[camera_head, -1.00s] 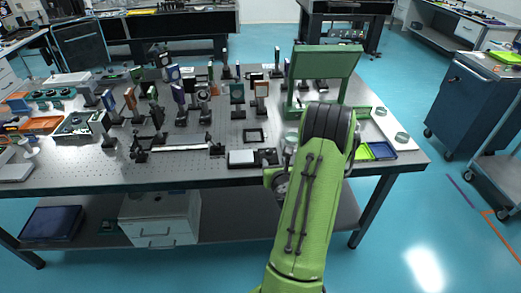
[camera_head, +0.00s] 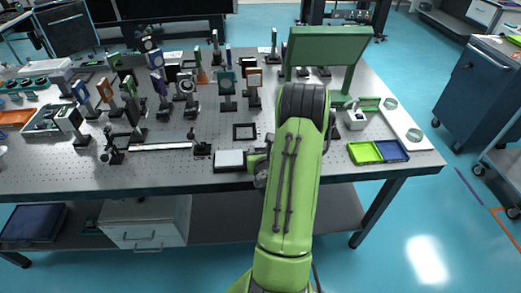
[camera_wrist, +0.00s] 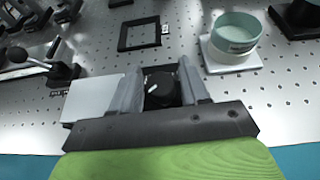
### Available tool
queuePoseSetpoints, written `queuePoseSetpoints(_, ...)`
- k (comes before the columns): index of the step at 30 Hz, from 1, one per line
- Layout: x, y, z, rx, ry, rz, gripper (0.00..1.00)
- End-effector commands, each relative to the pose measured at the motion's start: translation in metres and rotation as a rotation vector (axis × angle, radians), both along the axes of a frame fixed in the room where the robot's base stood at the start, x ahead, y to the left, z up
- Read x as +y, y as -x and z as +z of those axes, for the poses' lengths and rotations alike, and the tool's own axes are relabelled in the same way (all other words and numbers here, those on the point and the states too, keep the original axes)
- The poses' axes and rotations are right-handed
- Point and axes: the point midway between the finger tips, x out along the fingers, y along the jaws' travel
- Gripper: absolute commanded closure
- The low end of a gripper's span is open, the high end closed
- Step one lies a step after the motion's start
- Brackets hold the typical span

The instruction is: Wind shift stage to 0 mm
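The shift stage, a low dark block with a white top plate (camera_head: 230,160), sits at the front edge of the optical table, and its plate also shows in the wrist view (camera_wrist: 92,98). A round black knob (camera_wrist: 160,90) with a white pointer line is at the stage's right side. My gripper (camera_wrist: 162,80) has one finger on each side of the knob. The fingers look apart, and I see no clear grip on the knob. In the head view my green arm hides most of the gripper and knob. No scale reading is legible.
A black square frame (camera_head: 245,132) lies behind the stage. A round teal-rimmed dish on a white base (camera_wrist: 235,35) stands to the right of my gripper. Several optics mounts crowd the table's left and back.

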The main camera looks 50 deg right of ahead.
Motion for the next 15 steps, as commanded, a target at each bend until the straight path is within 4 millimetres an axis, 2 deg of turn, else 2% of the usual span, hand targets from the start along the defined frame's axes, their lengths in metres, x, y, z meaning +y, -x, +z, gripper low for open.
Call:
queuePoseSetpoints(1,0.0000,0.0000,0.0001,0.000,0.000,0.000,0.63)
queuePoseSetpoints(7,-0.0001,0.0000,0.0002,0.000,0.000,0.000,0.94)
queuePoseSetpoints(15,-0.0012,-0.0001,-0.0009,-0.001,0.002,0.025,0.94)
